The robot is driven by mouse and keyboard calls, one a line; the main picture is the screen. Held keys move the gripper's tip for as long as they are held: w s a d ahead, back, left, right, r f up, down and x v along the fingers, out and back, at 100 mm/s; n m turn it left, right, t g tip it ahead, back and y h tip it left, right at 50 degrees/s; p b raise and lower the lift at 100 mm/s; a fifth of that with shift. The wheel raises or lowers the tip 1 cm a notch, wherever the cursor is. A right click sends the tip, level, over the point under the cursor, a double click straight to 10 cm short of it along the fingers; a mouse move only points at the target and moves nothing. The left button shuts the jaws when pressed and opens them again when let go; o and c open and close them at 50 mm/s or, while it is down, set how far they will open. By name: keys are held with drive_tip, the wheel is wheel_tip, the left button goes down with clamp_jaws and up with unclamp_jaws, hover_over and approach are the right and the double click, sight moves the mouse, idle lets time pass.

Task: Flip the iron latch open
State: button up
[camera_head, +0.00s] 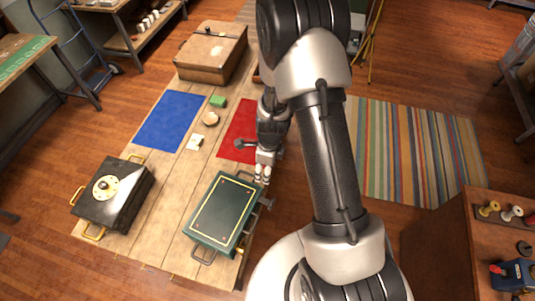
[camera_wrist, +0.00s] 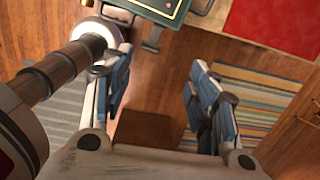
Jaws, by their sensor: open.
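A dark green box (camera_head: 222,212) with a yellow border line on its lid lies near the front right of the wooden table. A grey metal piece (camera_head: 267,203), perhaps the iron latch, sticks out from its right side; its exact form is too small to tell. My gripper (camera_head: 262,174) is just beyond the box's far right corner, apart from the metal piece. In the wrist view the box's edge (camera_wrist: 170,6) shows at the top, with a grey metal piece (camera_wrist: 153,40) jutting out below it. My gripper (camera_wrist: 162,95) is open, with nothing between its blue-padded fingers.
A black case with a dial (camera_head: 112,190) stands at the front left. A brown suitcase (camera_head: 211,52) is at the back. Blue (camera_head: 170,120) and red (camera_head: 238,132) mats lie on the table (camera_head: 165,235). A striped rug (camera_head: 420,150) covers floor to the right.

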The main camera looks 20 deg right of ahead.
wheel_tip(320, 180, up, 8)
drive_tip(key=shift+s+d, duration=0.2)
drive_tip(key=shift+d, duration=0.1)
idle(0.7)
idle(0.8)
drive_tip(key=s+a+f+n+t+b, duration=0.1)
drive_tip(key=s+f+n+t+b, duration=0.1)
drive_tip(key=s+n+b, duration=0.7)
drive_tip(key=s+a+f+n+t+b, duration=0.2)
drive_tip(key=s+n+b, duration=0.7)
drive_tip(key=n+b, duration=0.7)
drive_tip(key=b, duration=0.7)
drive_tip(key=shift+s+f+h, duration=0.3)
drive_tip(key=shift+s+f, duration=0.1)
drive_tip(key=shift+a, duration=0.1)
